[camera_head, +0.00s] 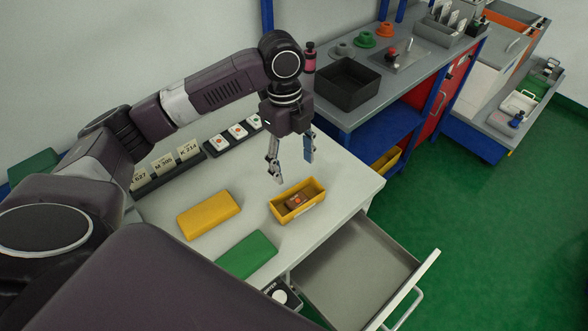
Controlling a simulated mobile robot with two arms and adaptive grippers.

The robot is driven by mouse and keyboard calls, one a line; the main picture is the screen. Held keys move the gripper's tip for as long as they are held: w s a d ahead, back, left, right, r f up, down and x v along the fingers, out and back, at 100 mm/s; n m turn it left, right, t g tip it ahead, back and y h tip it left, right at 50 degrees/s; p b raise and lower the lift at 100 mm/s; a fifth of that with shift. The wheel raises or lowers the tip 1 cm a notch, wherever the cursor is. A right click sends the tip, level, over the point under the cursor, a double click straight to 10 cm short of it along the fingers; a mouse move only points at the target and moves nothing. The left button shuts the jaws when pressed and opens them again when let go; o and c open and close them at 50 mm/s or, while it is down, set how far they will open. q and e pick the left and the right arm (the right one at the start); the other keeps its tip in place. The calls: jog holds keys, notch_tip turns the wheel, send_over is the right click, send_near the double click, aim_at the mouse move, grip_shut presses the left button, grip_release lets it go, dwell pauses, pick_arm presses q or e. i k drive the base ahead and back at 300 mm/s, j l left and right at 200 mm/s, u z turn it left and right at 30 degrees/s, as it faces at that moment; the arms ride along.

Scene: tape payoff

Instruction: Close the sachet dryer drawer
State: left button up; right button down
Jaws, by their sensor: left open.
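The drawer (355,266) is pulled out from the front of the white table and looks empty. Its white front panel (411,290) carries a bar handle (408,307) at the lower right. My left gripper (293,172) is open and empty, pointing down above the table, behind and to the left of the drawer. It is apart from the drawer and its handle. My right gripper does not show.
A yellow bin (297,201) with small items stands on the white table (245,211) below my gripper. A yellow block (208,214) and a green block (247,255) lie beside it. A grey workbench (420,75) stands behind. Green floor (480,220) is clear at right.

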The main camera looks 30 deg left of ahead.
aim_at(355, 278)
jog(key=k+l, duration=0.5)
jog(key=k, duration=0.15)
jog(key=k+l, duration=0.5)
jog(key=k, duration=0.2)
